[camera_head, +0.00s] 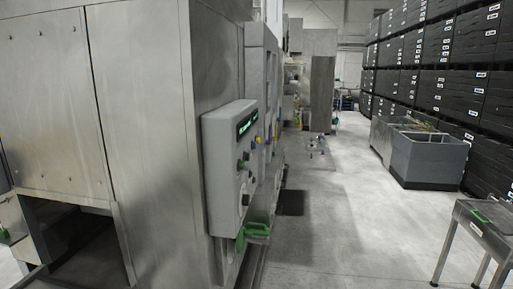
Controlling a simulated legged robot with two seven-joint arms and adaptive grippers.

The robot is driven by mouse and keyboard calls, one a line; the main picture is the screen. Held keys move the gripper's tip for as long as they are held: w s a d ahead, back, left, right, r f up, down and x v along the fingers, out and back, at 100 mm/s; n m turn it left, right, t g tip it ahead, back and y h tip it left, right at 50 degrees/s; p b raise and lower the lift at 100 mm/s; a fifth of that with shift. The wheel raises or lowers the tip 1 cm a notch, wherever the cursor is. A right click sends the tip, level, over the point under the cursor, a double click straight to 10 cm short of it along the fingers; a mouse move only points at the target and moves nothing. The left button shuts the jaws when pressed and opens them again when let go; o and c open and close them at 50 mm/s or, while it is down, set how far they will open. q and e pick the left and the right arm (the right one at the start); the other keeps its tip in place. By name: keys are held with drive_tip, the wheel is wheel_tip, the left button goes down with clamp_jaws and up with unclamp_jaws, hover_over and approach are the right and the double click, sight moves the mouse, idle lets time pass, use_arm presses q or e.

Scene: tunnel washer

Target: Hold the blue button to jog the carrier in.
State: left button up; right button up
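A grey control box (221,165) is mounted on the side of the large steel machine (150,130), left of the picture's middle. Its face is seen at a steep angle. It carries a lit green display (246,122) at the top and dark knobs or buttons (243,162) below. A small blue spot (267,141), maybe a button, shows just beyond the box's far edge; it is too small to tell for sure. No carrier can be made out. Neither of my grippers is in view.
A green handle-like part (257,229) sits below the control box. A dark opening (75,245) is at the machine's lower left. A steel table (485,230) stands at right, with grey bins (428,160) and stacked black crates (440,50) behind.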

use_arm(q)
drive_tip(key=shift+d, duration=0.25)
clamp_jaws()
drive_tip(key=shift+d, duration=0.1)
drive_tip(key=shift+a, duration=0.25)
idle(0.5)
